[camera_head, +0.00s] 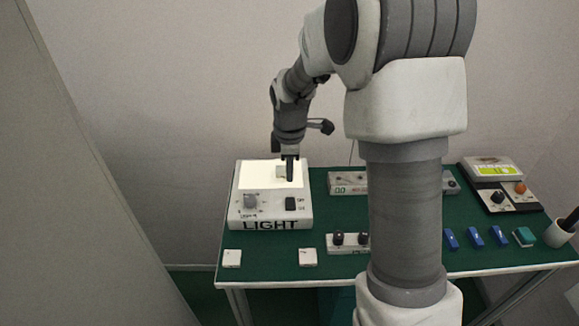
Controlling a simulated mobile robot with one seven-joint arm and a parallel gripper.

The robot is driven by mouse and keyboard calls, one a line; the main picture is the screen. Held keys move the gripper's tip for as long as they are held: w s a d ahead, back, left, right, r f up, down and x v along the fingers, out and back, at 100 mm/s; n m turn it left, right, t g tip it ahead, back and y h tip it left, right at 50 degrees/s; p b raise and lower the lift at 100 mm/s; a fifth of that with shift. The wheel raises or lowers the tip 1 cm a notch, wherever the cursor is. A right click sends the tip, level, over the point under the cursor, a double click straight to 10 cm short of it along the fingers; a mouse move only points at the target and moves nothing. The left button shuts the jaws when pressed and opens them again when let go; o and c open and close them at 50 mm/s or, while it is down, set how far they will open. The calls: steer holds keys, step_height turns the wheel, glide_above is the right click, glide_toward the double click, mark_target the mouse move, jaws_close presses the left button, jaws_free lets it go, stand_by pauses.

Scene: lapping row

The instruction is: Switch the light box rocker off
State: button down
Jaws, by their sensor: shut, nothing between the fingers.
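The light box (262,223) is a white box labelled LIGHT at the left of the green table, with a glowing panel (255,175) on top. Its black rocker (291,204) is on the sloped front, right of a grey knob (250,200). Small marks beside the rocker are too small to read. My gripper (290,179) points down, shut and empty, over the right part of the bright panel, behind the rocker in the picture. A gap shows between fingertips and rocker; I cannot tell the height above the panel.
Two white blocks (232,258) (308,257) lie at the table's front edge (260,284). A two-knob unit (345,244) and a display box (345,182) stand right of the light box. My arm hides the table's middle. Blue pieces (475,236) and a cup (559,233) are at right.

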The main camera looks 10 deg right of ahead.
mark_target(290, 205)
steer(key=f, duration=0.6)
steer(key=w+f+b, duration=0.1)
steer(key=f, duration=0.2)
steer(key=shift+d, duration=0.1)
steer(key=shift+w+f, duration=0.1)
steer(key=shift+f, duration=0.1)
steer(key=shift+s+f, duration=0.15)
steer(key=shift+s, duration=0.1)
steer(key=shift+s, duration=0.7)
